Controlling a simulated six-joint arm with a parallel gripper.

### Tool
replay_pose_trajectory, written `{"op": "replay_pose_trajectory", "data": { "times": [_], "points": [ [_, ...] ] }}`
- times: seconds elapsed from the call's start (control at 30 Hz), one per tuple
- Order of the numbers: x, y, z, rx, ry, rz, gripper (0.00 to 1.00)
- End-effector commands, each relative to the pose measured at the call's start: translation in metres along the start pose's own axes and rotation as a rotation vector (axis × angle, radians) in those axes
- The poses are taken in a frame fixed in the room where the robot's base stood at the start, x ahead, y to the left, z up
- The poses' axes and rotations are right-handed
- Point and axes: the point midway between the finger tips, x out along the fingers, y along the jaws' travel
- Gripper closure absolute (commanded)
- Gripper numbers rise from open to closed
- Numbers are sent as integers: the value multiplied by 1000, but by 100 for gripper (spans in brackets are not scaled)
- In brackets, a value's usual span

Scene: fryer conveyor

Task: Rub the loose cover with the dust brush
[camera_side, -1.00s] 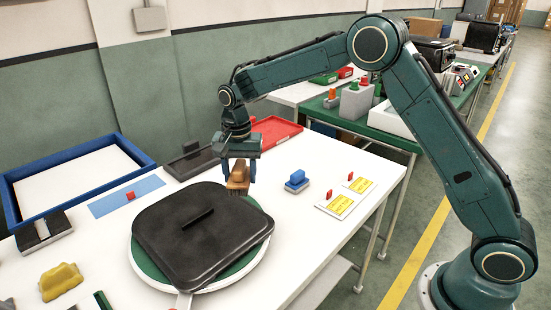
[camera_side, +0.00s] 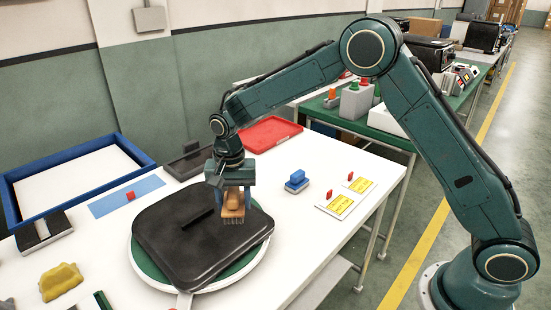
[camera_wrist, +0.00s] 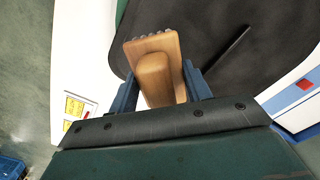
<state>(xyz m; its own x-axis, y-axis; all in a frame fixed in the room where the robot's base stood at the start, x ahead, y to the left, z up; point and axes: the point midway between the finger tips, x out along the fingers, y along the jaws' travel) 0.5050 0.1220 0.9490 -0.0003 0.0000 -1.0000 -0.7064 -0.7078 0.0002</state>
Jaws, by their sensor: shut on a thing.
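The loose cover (camera_side: 185,245) is a black rounded-square lid with a thin raised handle bar. It lies on a round white and green base on the table. My gripper (camera_side: 233,200) is shut on the wooden dust brush (camera_side: 234,210) and is over the right part of the cover. The brush's bristles point down at the cover; I cannot tell for sure if they touch it. In the wrist view the brush (camera_wrist: 155,75) sits between the blue fingers, with the cover (camera_wrist: 200,35) beyond it. The bristles are mostly hidden there.
A blue brush-like block (camera_side: 297,181) stands right of the cover. Yellow-labelled cards (camera_side: 341,206) lie further right.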

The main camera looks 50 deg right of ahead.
Motion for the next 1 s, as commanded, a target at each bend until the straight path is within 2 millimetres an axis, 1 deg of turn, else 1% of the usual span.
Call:
{"op": "replay_pose_trajectory", "data": {
  "times": [0.37,0.47,0.5,0.6,1.0],
  "points": [
    [35,0,0,0,-1,1,70],
    [49,0,0,0,-2,3,70],
    [47,-4,3,-2,1,-2,73],
    [50,-10,10,-2,0,0,73],
    [50,-36,36,-2,0,-1,73]
  ]
}}
